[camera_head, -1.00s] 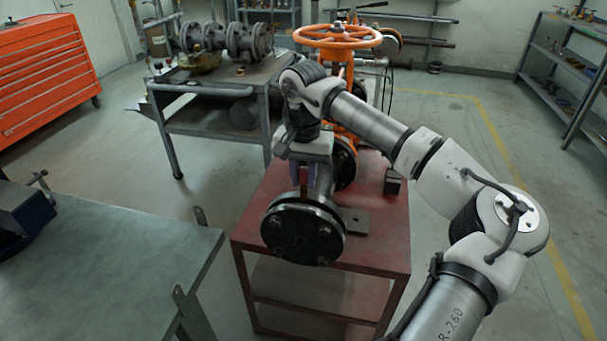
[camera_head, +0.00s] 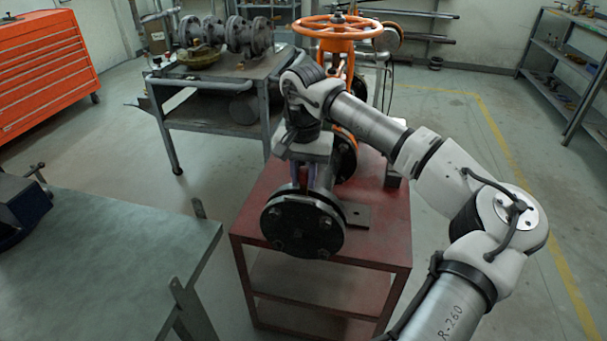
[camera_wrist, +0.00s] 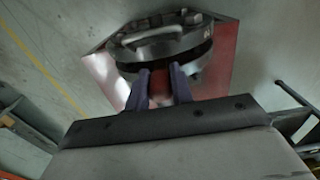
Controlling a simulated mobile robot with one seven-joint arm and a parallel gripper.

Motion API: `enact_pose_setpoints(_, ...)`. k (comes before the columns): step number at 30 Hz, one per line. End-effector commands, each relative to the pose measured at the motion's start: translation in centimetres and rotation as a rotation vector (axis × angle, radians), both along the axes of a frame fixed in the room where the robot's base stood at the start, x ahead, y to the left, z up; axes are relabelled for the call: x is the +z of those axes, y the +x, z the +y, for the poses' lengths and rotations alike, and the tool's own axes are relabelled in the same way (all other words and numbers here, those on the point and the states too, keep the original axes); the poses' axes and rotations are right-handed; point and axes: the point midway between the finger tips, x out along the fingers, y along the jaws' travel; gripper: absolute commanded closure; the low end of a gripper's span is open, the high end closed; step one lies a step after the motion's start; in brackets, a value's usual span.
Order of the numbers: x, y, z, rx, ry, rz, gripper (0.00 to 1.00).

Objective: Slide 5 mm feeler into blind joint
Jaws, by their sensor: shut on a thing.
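The blind joint is the round dark bolted flange (camera_head: 302,226) at the front end of the valve's pipe, over the red stand. In the wrist view, two flange discs (camera_wrist: 150,48) show with a dark gap between them. My gripper (camera_wrist: 158,80) is shut on a small reddish piece, taken as the feeler (camera_wrist: 160,84), held between its two purplish fingers. The fingers point at the gap and overlap the near disc's edge in that view. The feeler's far end is hidden, so I cannot tell if it is in the gap. In the head view my gripper (camera_head: 304,175) is just above and behind the flange face.
The red stand (camera_head: 375,235) carries the valve with its orange handwheel (camera_head: 337,27). A flat dark plate (camera_head: 357,214) lies right of the flange. A green-topped bench (camera_head: 120,255) stands at left. A grey cart (camera_head: 215,110) with flanged pipe parts is behind.

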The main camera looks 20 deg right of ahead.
Motion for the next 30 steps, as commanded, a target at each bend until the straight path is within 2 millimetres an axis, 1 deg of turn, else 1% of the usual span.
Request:
enact_pose_setpoints(29,-2.5,0.0,0.0,0.0,0.0,0.0,1.0)
enact_pose_setpoints(30,-2.5,0.0,0.0,0.0,0.0,0.0,0.75)
